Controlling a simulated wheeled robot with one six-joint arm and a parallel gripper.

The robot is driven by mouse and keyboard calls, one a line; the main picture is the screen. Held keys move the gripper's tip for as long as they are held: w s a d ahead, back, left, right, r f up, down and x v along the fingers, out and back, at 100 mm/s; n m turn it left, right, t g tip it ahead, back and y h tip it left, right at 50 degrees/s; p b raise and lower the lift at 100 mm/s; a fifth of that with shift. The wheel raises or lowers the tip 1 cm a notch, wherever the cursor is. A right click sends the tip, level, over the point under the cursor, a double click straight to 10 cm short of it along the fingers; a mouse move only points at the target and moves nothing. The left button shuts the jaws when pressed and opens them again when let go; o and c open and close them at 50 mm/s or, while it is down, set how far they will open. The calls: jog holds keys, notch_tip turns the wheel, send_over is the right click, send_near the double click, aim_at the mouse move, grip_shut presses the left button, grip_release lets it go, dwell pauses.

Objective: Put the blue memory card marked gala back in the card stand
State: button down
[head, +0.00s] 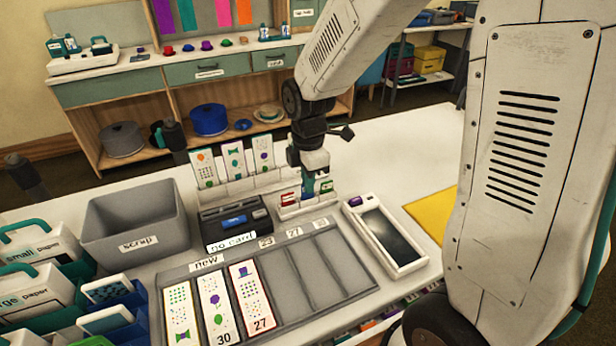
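The card stand (304,209) is a small white stepped block in the middle of the table. A red card (289,199) shows in its left part. My gripper (316,187) points down right over the stand, and its fingers are small and partly hidden here. A small blue piece (326,186), which looks like the blue memory card, shows at the fingertips above the right part of the stand. I cannot tell whether the fingers grip it or whether it touches the stand. The gala mark cannot be read.
A dark device (236,222) labelled "no card" stands left of the stand, with upright picture cards behind. A white framed tablet (385,237) lies close on the right. A grey sectioned tray (290,284) lies in front. A scrap bin (135,222) stands left. The table's back right is clear.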

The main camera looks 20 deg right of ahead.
jog(key=shift+f, duration=0.45)
jog(key=c, duration=1.5)
grip_release()
jog(key=shift+c, duration=0.2)
notch_tip(320, 180, up, 8)
jog(key=shift+f, duration=0.1)
